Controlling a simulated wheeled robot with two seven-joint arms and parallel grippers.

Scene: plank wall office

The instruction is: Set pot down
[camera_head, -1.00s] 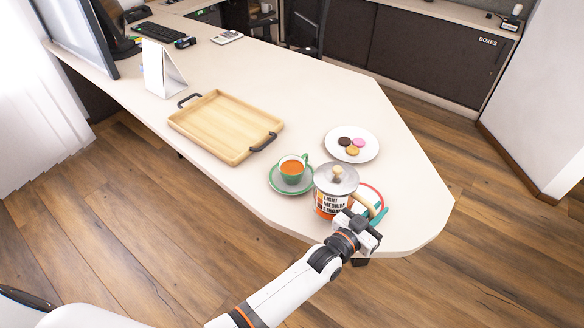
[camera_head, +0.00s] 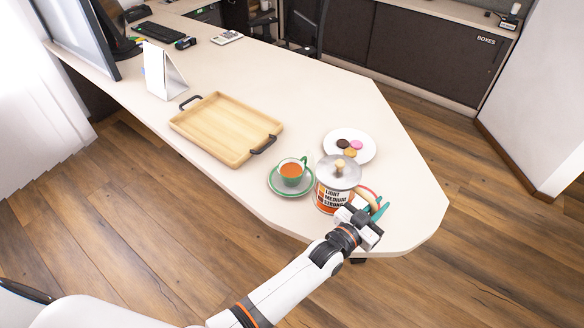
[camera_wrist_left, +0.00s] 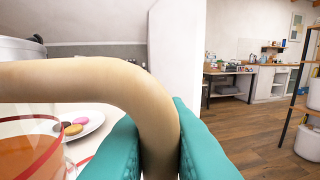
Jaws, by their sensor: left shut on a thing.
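The pot (camera_head: 333,188) is a clear jar-like press with a silver lid, a pale knob and a printed label with orange. It appears upright at the near right end of the desk. Whether its base touches the desk cannot be told. My left gripper (camera_head: 371,211) is shut on its tan curved handle, on the pot's right side. In the left wrist view the handle (camera_wrist_left: 150,105) passes between the teal fingers (camera_wrist_left: 158,150). The pot's lid and amber lower part show at the left there. My right gripper is not in view.
A green cup of tea on a saucer (camera_head: 275,188) stands close left of the pot. A white plate (camera_head: 366,150) with several macarons is just behind it. A wooden tray (camera_head: 205,130) lies further left. The desk (camera_head: 415,215) is clear at right.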

